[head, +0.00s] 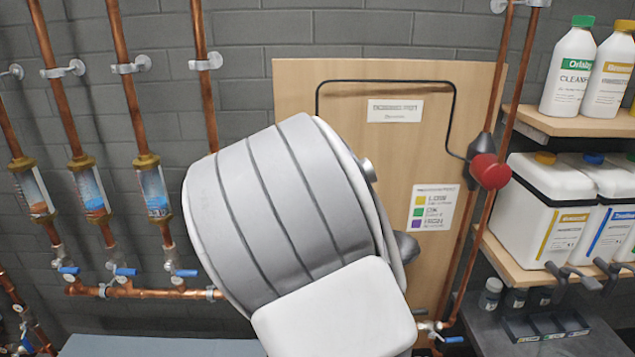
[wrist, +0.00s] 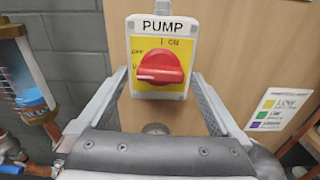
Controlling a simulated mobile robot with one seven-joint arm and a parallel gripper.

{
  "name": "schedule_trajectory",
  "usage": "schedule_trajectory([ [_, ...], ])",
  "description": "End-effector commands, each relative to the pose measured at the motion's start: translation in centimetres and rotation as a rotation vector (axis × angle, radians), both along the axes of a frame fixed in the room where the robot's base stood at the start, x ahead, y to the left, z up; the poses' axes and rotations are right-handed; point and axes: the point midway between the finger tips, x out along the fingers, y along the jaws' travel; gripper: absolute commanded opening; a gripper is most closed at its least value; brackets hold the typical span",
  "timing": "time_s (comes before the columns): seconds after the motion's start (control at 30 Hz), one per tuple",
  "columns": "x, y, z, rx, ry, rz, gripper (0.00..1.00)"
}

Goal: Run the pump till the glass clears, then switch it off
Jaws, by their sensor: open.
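The pump switch (wrist: 160,30), a grey-and-yellow box marked PUMP, is on the wooden panel in the wrist view. Its red knob (wrist: 159,67) has a white mark pointing left, while the ON label is at the top. My gripper (wrist: 159,76) is open, with one finger on each side of the knob; contact cannot be told. My arm hides the switch in the head view. Three sight glasses show there: left (head: 33,190), middle (head: 90,190) and right (head: 154,190). One glass (wrist: 24,80) also shows in the wrist view.
Copper pipes with blue-handled valves (head: 122,271) run below the glasses. A black conduit (head: 385,81) crosses the panel (head: 295,85) to a red-and-grey fitting (head: 489,171) on the right pipe. Shelves (head: 560,124) with bottles and canisters stand at right.

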Motion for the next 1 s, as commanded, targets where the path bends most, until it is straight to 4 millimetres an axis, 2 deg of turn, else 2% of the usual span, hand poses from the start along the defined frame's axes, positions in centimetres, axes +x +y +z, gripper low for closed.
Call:
schedule_trajectory([
  [0.63,-6.5,0.0,0.0,0.002,0.001,0.001,1.0],
  [0.8,-7.3,-0.1,0.0,0.002,0.0,0.0,1.0],
  [1.0,-7.3,-0.1,0.0,0.002,0.0,-0.001,1.0],
])
